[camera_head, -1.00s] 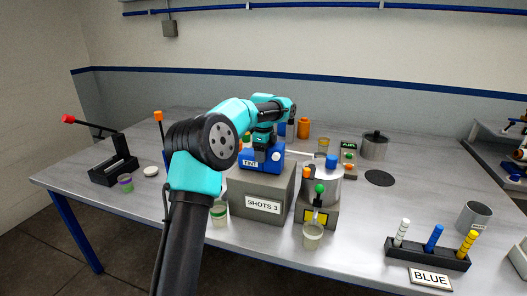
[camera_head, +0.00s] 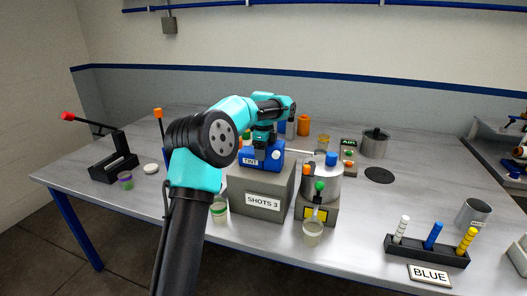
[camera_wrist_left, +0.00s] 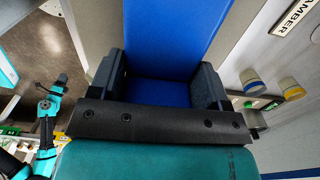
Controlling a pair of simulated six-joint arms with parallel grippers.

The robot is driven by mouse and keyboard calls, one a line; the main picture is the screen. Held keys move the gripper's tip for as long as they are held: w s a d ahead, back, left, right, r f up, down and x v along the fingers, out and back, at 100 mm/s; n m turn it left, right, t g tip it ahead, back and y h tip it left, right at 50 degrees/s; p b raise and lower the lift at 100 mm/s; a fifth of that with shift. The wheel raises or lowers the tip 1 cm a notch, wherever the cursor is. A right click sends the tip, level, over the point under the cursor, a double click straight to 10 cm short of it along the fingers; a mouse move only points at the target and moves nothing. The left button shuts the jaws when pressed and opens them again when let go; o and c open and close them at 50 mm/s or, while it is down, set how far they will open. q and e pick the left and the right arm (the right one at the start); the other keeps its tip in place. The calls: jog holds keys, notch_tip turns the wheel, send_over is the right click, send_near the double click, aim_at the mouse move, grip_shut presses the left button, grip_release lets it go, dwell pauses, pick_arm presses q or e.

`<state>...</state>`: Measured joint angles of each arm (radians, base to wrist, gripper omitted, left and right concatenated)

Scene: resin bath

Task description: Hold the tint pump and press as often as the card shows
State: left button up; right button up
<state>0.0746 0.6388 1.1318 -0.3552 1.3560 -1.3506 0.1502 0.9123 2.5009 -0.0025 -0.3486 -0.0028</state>
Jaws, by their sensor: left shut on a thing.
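The blue tint pump (camera_head: 261,157), labelled TINT, sits on a grey block (camera_head: 250,184). A white card (camera_head: 263,202) on the block's front reads SHOTS 3. My left gripper (camera_head: 262,141) reaches over from the left and is shut on the pump from above. In the left wrist view its two dark fingers (camera_wrist_left: 160,88) flank the blue body. A thin spout (camera_head: 300,151) runs right from the pump toward a metal pot (camera_head: 323,182). The arm partly hides the pump's top. A teal arm, likely my right one, shows at the wrist view's lower left; its jaw state is unclear.
Another cup (camera_head: 219,211) stands by the block's left. A rack of coloured sticks (camera_head: 428,252) and a BLUE card (camera_head: 430,274) lie front right.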

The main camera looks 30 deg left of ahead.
grip_shut()
dwell(1.6)
